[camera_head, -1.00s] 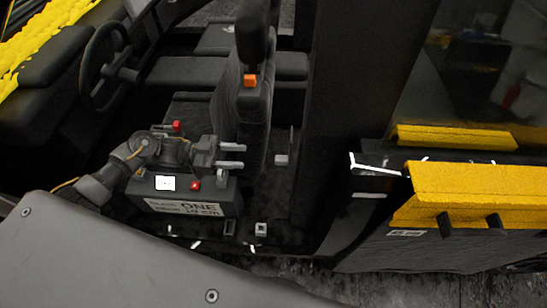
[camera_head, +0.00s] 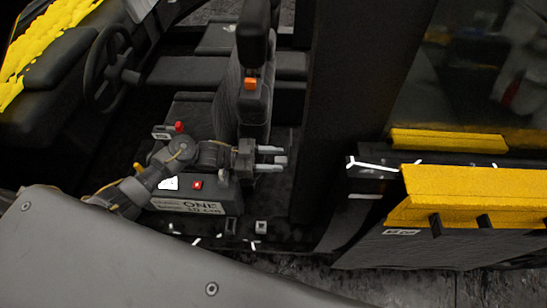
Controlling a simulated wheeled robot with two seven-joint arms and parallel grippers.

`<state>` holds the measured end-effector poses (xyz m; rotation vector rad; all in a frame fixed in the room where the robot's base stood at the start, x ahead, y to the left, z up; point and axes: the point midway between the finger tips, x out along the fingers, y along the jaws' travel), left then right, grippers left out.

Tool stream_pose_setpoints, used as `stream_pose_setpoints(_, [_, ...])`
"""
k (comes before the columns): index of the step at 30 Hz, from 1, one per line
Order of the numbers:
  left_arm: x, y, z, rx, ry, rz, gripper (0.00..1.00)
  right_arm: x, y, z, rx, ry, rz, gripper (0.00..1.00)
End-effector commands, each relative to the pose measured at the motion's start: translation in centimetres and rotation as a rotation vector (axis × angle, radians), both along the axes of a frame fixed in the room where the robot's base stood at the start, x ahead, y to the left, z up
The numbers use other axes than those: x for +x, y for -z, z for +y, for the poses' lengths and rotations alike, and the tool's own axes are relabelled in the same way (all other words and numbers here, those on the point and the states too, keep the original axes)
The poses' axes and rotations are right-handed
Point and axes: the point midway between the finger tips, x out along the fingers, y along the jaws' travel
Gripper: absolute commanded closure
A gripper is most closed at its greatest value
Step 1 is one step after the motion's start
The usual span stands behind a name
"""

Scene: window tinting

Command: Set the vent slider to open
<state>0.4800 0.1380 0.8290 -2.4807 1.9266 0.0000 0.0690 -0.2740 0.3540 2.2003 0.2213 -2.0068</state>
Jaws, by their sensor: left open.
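My left gripper (camera_head: 275,159) reaches in from the left over the cabin floor, its two pale fingers apart and pointing right, just right of the dark seat (camera_head: 253,105). A small light-grey block (camera_head: 281,160) shows between the fingertips; it may be the vent slider knob, but I cannot tell for sure. I cannot tell whether the fingers touch it. The slider's track and any open or shut marking are not readable. My right gripper is not in view.
The steering wheel (camera_head: 108,68) is at upper left. A dark pillar (camera_head: 340,110) and the door with yellow trim (camera_head: 470,195) stand to the right.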

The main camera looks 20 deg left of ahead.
Motion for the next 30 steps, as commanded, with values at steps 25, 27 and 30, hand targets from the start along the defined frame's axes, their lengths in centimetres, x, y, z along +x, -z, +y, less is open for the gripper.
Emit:
stream_pose_setpoints(25, [0.0,-1.8,0.1,0.0,-0.001,-0.001,1.0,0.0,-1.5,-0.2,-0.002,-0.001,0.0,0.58])
stream_pose_setpoints(27, [0.0,-3.2,0.1,0.0,0.0,-0.001,1.0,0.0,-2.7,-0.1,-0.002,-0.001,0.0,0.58])
stream_pose_setpoints(30, [0.0,-5.5,0.1,0.0,0.0,-0.001,1.0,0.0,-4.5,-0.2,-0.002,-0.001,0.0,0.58])
